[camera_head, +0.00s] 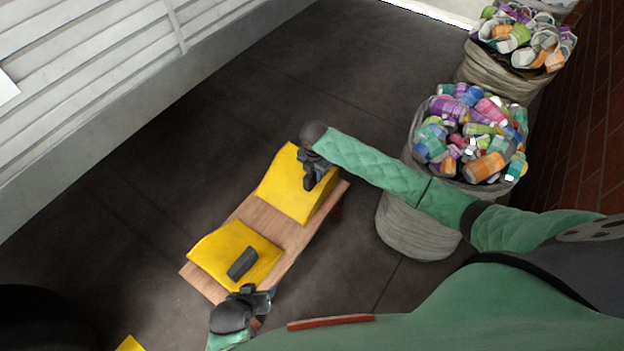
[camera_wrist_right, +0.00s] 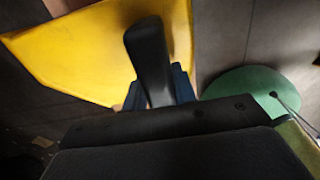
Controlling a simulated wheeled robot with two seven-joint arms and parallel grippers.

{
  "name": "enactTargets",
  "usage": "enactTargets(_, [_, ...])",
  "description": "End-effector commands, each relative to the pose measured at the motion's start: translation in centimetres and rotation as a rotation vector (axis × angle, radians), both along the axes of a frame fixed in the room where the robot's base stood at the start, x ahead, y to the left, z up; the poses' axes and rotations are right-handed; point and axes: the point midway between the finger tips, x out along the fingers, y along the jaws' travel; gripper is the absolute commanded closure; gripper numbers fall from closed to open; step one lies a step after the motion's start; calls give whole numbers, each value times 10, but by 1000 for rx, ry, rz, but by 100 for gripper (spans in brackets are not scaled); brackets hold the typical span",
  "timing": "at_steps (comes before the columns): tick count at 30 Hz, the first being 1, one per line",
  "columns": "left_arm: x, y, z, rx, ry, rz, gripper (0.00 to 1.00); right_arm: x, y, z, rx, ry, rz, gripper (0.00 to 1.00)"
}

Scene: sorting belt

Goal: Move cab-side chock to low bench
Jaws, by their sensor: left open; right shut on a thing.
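Two yellow wedge-shaped chocks are at the low wooden bench (camera_head: 285,232). The nearer chock (camera_head: 215,250) lies on the bench's near half with its dark handle upward. The farther chock (camera_head: 285,190) is at the far end; I cannot tell whether it rests on the wood or is just above it. My right gripper (camera_head: 316,182) is shut on this farther chock's black handle, and the wrist view shows the handle (camera_wrist_right: 150,50) between the fingers, over the yellow face (camera_wrist_right: 85,55). My left gripper (camera_head: 264,296) is open and empty beside the bench's near end.
Two fabric sacks full of colourful cans, the nearer sack (camera_head: 415,228) and the farther sack (camera_head: 490,75), stand at right by a brick wall (camera_head: 590,140). A pale slatted wall (camera_head: 110,60) is at left. A yellow piece (camera_head: 130,344) shows at the bottom edge. Dark floor beyond the bench is clear.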

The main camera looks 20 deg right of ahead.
Motion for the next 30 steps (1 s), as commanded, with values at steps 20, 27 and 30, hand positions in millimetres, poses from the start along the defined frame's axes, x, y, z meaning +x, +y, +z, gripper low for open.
enactTargets(20, [-1,1,9,2,7,-3,51,9,4,-45,0,-1,0,100])
enactTargets(27, [1,1,10,1,3,-3,51,9,4,-46,0,-1,0,100])
enactTargets(30, [1,1,10,1,4,-3,51,8,4,-48,-1,0,0,67])
